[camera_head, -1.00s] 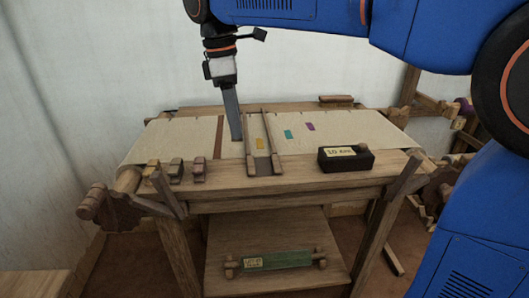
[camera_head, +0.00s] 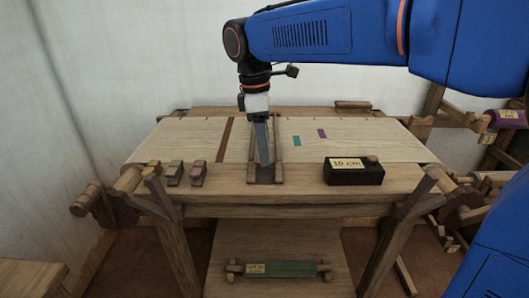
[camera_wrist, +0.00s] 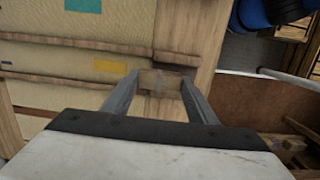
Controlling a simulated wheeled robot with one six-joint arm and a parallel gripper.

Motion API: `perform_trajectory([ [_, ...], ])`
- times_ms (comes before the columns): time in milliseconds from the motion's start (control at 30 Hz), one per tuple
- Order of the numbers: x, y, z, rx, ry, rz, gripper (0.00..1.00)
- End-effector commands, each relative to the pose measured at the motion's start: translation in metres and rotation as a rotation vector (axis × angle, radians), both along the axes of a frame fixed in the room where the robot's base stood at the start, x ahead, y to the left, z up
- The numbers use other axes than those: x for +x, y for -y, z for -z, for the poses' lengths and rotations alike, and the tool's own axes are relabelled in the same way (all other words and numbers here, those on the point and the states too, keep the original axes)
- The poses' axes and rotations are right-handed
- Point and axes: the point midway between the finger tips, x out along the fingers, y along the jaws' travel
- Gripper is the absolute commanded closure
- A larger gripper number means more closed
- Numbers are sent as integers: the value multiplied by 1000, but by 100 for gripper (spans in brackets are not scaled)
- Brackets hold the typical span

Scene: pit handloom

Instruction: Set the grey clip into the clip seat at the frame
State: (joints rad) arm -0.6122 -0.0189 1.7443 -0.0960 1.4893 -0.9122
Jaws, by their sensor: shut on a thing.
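The grey clip (camera_wrist: 159,83) shows in the wrist view as a small wood-coloured block with a grey stripe, between my two fingertips. My gripper (camera_wrist: 158,92) is shut on it. In the head view my gripper (camera_head: 264,163) points down at the front of the loom, over the pair of wooden rails; the clip is too small and hidden to make out there. I cannot pick out the clip seat for certain in either view.
The loom's front beam (camera_head: 300,187) runs across below my gripper. A black box marked 10 cm (camera_head: 353,171) stands right of it. Pale cloth (camera_head: 180,138) carries teal (camera_head: 297,141) and purple (camera_head: 322,133) patches. A green roll (camera_head: 290,269) lies on the lower board.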

Motion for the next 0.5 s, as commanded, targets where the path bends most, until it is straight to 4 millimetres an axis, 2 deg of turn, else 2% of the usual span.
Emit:
perform_trajectory([
  [100, 0, 0, 17, -1, -2, 0, 69],
  [167, 0, 0, 21, -1, -1, 0, 69],
  [500, 0, 0, 24, 0, 0, 0, 69],
])
